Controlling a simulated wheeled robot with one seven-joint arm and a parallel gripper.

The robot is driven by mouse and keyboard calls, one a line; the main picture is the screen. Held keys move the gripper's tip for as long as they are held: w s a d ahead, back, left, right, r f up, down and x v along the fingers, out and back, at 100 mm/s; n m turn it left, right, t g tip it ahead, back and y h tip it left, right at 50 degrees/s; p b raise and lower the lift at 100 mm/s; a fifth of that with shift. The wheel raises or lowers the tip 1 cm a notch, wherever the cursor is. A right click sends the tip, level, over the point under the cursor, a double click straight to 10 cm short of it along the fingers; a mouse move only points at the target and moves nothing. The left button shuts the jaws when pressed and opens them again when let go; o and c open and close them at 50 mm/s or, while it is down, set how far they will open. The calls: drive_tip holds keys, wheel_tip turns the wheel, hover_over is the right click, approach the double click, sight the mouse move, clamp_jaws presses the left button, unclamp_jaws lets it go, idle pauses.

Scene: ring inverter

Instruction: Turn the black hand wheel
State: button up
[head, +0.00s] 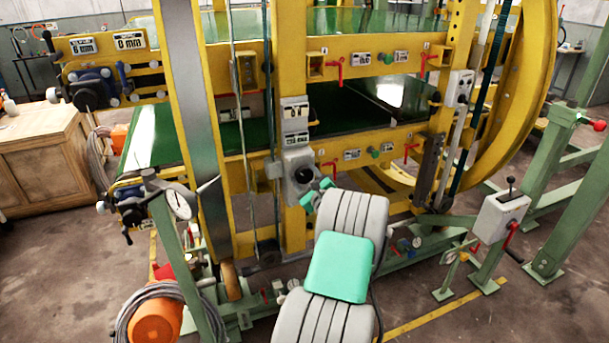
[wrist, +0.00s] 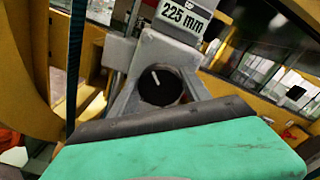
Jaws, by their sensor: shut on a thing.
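The black hand wheel (head: 303,175) sits on the front of a grey box (head: 298,160) on a yellow post of the machine. In the wrist view the wheel (wrist: 160,86) is a dark disc with a short white mark tilted slightly left of upright. My gripper (head: 315,190) is at the wheel, reaching from the lower right in the head view. In the wrist view its grey fingers (wrist: 160,98) stand on both sides of the wheel and are shut on it. The exact contact points are partly hidden. A "225 mm" label (wrist: 187,15) shows above the grey box.
A yellow post (head: 293,60) and a grey vertical beam (head: 190,90) stand close by. Red handles (head: 331,168) and green knobs line the yellow rails. A large yellow ring (head: 525,90) is at right, beside a grey lever box (head: 500,215). A dial gauge (head: 178,203) is at left.

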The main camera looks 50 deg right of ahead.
idle(0.4)
drive_tip(key=o, duration=1.4)
drive_tip(key=b+v, duration=0.1)
drive_tip(key=v, duration=0.6)
drive_tip(key=shift+s, duration=0.4)
drive_tip(key=shift+a, duration=0.1)
